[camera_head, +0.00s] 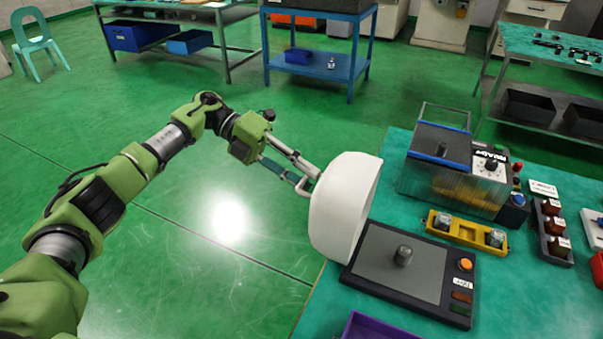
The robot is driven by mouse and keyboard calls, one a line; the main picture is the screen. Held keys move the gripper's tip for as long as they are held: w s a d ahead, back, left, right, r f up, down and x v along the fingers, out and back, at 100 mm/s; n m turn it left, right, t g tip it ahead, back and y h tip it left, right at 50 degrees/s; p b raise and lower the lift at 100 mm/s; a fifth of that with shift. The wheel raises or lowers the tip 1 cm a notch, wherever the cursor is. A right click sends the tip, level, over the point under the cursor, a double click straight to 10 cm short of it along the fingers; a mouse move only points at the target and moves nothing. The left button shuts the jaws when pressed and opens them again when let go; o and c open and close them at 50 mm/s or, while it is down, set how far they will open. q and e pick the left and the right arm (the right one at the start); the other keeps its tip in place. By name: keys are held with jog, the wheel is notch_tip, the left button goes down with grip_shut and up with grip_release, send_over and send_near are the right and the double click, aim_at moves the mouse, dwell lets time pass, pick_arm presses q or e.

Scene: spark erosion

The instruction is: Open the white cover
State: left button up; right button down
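The white cover (341,208) is a rounded, bowl-like shell. It stands tipped on its side at the left edge of a dark device base (400,271), with its open side toward the base. My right gripper is not in view.
The base lies on a green-topped table (522,304). Behind it are a clear tank (440,165) and a yellow holder (466,231) with metal cylinders. A dark rack (553,232) with brown pieces stands right. A purple tray (378,328) is at the front. Open floor lies left.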

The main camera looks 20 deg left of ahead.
pick_arm(q)
jog(key=v, duration=1.2)
jog(key=s+d+f+n+t+h+p, duration=0.2)
jog(key=d+f+t+h+p, duration=0.15)
jog(key=f, duration=0.45)
jog(key=s+a+f+n+t+y+p, duration=0.1)
jog(key=s+a+n+t+y+p, duration=0.25)
jog(key=s+a+n+t, duration=0.4)
jog(key=w+d+p, duration=0.1)
jog(key=w+d, duration=0.3)
jog(key=d, duration=0.2)
jog(key=w+d+t+h+p, duration=0.1)
jog(key=w+d+p, duration=0.1)
jog(key=w+d, duration=0.2)
jog(key=shift+d+f+m+t, duration=0.3)
jog(key=shift+d+m, duration=0.05)
jog(key=shift+d, duration=0.95)
